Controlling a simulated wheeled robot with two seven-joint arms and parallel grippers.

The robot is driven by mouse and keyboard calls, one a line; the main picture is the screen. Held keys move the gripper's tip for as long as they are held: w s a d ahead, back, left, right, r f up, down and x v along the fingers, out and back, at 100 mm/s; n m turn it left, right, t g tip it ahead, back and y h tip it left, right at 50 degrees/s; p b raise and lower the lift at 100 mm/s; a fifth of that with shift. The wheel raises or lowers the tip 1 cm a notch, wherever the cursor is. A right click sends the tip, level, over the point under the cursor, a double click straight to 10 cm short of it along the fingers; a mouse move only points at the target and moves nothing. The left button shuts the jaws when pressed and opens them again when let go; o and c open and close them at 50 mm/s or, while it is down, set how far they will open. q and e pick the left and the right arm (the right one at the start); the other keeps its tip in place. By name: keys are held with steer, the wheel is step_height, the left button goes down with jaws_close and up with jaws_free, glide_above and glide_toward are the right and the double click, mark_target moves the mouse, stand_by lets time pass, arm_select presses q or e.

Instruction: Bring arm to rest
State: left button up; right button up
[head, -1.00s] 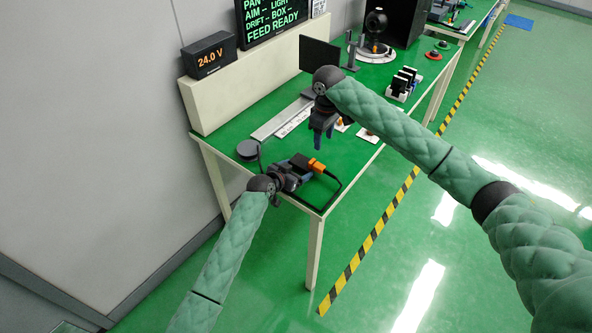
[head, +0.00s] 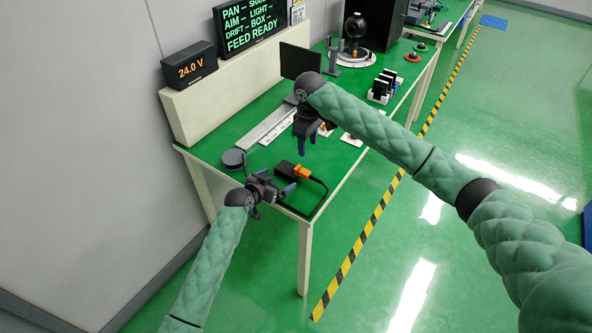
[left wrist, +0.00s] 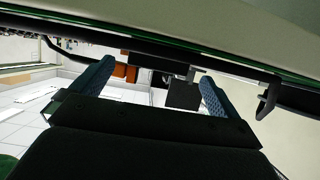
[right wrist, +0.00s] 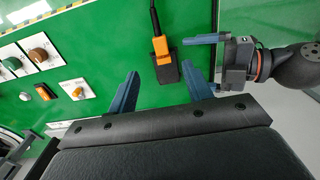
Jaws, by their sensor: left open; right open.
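My left gripper (head: 274,190) is open and empty at the near edge of the green table (head: 232,131). A black block (head: 285,171) with an orange plug (head: 301,172) and black cable lies on the table just beyond it, apart from its fingers. My left gripper's spread blue fingers show in the left wrist view (left wrist: 153,83). My right gripper (head: 305,138) is open, fingers down, above the table farther back. In the right wrist view its fingers (right wrist: 162,87) have nothing between them; the block (right wrist: 168,72) and orange plug (right wrist: 160,47) lie below and beyond.
A grey round disc (head: 233,159) and a long pale rail (head: 265,128) lie on the table. A small dark panel (head: 300,61) stands behind my right gripper. Floor right of the striped line is open.

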arm_select(q)
steer(key=v, duration=0.8)
steer(key=shift+s, duration=0.15)
